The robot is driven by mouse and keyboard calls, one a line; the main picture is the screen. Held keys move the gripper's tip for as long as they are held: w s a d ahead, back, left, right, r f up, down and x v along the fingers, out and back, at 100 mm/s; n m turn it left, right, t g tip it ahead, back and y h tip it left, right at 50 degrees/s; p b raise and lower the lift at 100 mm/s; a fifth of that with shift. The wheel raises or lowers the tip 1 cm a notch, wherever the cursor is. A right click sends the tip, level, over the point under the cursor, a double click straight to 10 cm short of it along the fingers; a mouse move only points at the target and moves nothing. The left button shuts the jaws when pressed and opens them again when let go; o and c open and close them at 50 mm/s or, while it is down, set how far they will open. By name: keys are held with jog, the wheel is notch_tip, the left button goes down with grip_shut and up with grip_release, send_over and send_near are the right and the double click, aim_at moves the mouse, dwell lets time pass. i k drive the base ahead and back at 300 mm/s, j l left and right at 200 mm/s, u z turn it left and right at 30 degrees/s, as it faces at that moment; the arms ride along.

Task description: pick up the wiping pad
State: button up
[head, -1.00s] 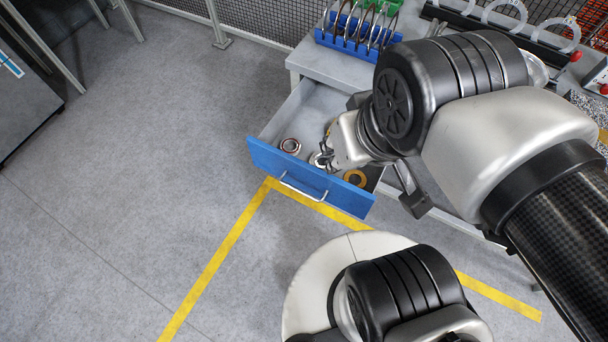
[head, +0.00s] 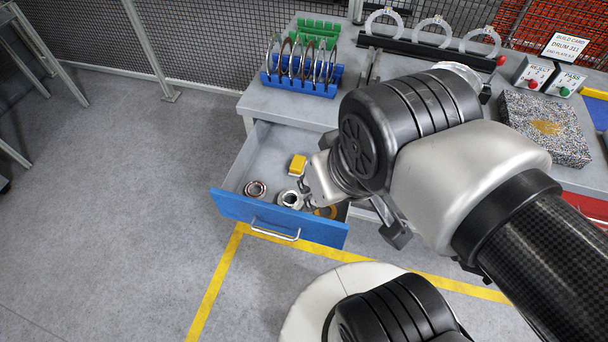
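A small yellow block with a pale lower edge, which looks like the wiping pad (head: 298,165), lies in the open drawer (head: 233,207) towards its back. My gripper (head: 304,194) is over the right part of the drawer, just in front of and to the right of the pad, apart from it in the picture. Its fingers point left and down and are small here. I cannot tell how far apart they are. Nothing is visibly held. My wrist hides the drawer's right side.
A dark-red-centred ring (head: 256,189), a metal ring (head: 290,199) and an orange-brown ring (head: 326,211) lie in the drawer. On the bench stand a blue rack (head: 302,87) of discs, clear rings on a black bar (head: 420,48) and a speckled slab (head: 545,128).

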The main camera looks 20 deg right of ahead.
aim_at(296, 168)
jog(key=z, duration=1.85)
jog(key=u, duration=1.55)
jog(key=i+j, duration=0.15)
jog(key=j, duration=0.15)
jog(key=i+j, duration=0.15)
jog(key=j, duration=0.2)
jog(key=i+j, duration=0.1)
jog(key=j, duration=0.2)
jog(key=i+j, duration=0.15)
jog(key=j, duration=0.2)
jog(key=u, duration=0.05)
